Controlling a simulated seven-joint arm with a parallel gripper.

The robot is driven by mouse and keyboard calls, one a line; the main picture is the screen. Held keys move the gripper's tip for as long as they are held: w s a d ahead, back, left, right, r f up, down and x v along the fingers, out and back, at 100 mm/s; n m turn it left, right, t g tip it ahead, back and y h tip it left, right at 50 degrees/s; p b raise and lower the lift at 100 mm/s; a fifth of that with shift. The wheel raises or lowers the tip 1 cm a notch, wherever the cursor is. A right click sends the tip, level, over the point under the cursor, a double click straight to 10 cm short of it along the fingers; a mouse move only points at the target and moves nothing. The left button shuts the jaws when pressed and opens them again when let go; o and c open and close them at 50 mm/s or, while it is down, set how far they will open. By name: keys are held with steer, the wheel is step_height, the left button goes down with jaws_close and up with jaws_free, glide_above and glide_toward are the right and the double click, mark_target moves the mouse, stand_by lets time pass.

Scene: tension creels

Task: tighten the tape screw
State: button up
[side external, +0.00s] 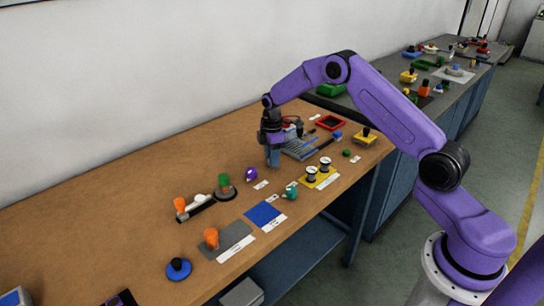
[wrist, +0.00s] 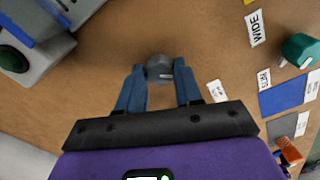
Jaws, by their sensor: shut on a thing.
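My gripper (wrist: 160,85) shows in the wrist view with its two blue fingers closed around a small grey round piece (wrist: 160,68). In the side external view my gripper (side external: 273,160) points down above the wooden bench, behind the purple spool-like piece (side external: 251,174). I cannot tell whether the grey piece is the tape screw; its lower side is hidden. The purple piece does not show in the wrist view.
A grey machine with blue bars (side external: 300,145) stands close behind my gripper, also in the wrist view (wrist: 35,55). A teal piece (side external: 291,190), a blue mat (side external: 265,213) and two reels (side external: 318,170) lie nearer the front edge.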

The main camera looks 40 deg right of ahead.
steer(key=m, duration=0.7)
steer(key=shift+m, duration=0.3)
steer(key=m, duration=0.6)
steer(key=shift+m, duration=0.3)
steer(key=o, duration=1)
steer(key=shift+o, duration=0.2)
step_height(320, 180, up, 18)
steer(key=shift+f, duration=0.25)
